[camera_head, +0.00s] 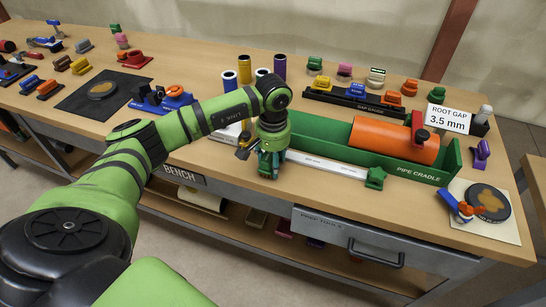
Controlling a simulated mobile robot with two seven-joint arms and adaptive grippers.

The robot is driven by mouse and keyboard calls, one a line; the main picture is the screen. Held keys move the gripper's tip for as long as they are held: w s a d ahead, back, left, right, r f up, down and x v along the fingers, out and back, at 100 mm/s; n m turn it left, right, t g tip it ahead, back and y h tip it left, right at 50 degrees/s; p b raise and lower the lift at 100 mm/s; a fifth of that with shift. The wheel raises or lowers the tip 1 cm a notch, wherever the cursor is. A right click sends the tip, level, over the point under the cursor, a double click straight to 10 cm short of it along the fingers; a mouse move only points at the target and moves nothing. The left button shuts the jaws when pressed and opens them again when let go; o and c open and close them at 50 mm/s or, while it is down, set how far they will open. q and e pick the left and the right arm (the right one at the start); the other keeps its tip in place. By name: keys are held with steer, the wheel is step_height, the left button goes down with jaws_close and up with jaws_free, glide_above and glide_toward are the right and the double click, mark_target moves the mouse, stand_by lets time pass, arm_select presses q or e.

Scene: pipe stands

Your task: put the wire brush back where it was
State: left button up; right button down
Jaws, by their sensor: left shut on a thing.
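My left gripper (270,168) points down over the front of the bench, left of the green pipe cradle (402,168). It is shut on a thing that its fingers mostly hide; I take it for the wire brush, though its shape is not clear. A small dark and yellowish piece (243,147) shows at the gripper's left side. I cannot tell whether the held thing touches the bench. My right gripper is not in view.
An orange pipe (394,140) lies in the cradle. A long white strip (326,165) and a green clamp (375,178) are at its front. Coloured cylinders (280,67) stand behind my gripper. A blue-and-orange tool (461,210) rests by a dark disc at right. A blue holder (163,100) is left.

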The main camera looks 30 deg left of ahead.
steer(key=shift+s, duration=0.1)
arm_select(q)
steer(key=shift+f, duration=0.15)
steer(key=o, duration=1.4)
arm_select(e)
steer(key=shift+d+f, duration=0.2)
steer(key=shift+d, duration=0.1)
